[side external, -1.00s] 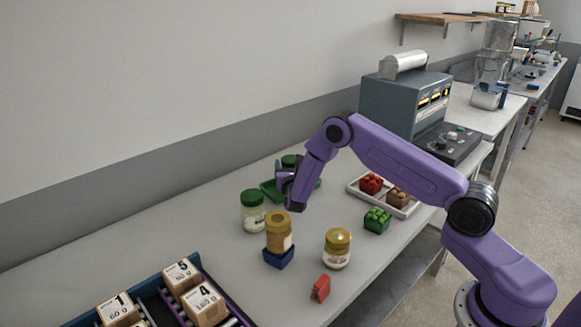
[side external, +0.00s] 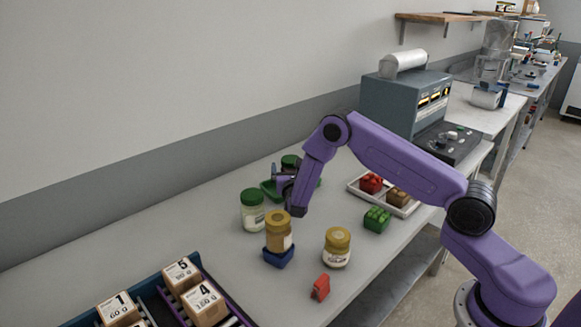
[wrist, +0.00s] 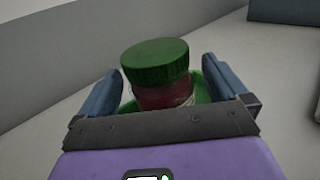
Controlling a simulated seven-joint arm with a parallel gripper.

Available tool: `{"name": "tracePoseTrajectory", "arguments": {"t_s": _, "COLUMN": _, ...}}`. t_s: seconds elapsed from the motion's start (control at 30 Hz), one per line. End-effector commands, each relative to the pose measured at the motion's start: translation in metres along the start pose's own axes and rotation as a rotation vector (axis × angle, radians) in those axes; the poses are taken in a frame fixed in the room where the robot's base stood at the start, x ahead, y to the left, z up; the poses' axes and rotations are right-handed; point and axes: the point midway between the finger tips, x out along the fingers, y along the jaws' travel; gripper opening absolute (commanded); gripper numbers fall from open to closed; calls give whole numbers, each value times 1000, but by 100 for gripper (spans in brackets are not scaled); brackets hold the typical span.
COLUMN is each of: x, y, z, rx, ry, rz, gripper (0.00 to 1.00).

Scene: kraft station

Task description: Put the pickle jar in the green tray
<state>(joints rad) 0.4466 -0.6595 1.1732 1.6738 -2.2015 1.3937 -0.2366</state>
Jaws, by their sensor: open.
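A jar with a green lid and dark red contents (wrist: 160,92) stands at the green tray (wrist: 205,88), between and just beyond my open fingers in the wrist view. In the side view its green lid (side external: 290,160) shows behind my gripper (side external: 281,178), and the green tray (side external: 268,190) is partly hidden by it. Another green-lidded jar (side external: 253,213), with pale greenish contents, stands upright on the bench, left of and nearer than the tray. No label is readable, so I cannot tell by label which is the pickle jar. My gripper (wrist: 163,68) appears empty.
A yellow-lidded jar (side external: 278,232) stands on a blue block (side external: 279,257). Another yellow-lidded jar (side external: 337,247), a red block (side external: 320,288) and a green block (side external: 377,219) are nearby. A white tray (side external: 408,209) holds red and brown blocks. Numbered boxes (side external: 182,272) sit front left.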

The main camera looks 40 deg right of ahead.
Motion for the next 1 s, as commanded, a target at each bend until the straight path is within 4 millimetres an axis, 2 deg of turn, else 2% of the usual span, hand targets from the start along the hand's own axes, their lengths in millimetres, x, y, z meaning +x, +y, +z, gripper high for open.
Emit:
{"name": "tracePoseTrajectory", "arguments": {"t_s": 0.1, "x": -27, "y": 2, "z": 0, "rx": -3, "ry": 1, "rz": 6, "gripper": 100}}
{"name": "tracePoseTrajectory", "arguments": {"t_s": 0.3, "x": -25, "y": 0, "z": 35, "rx": 4, "ry": -2, "rz": 0, "gripper": 100}}
{"name": "tracePoseTrajectory", "arguments": {"t_s": 0.5, "x": -25, "y": 0, "z": 59, "rx": 2, "ry": -2, "rz": -1, "gripper": 100}}
{"name": "tracePoseTrajectory", "arguments": {"t_s": 0.87, "x": -26, "y": 0, "z": 71, "rx": 3, "ry": 2, "rz": -3, "gripper": 100}}
{"name": "tracePoseTrajectory", "arguments": {"t_s": 1.0, "x": -39, "y": -5, "z": 83, "rx": 61, "ry": 31, "rz": -44, "gripper": 100}}
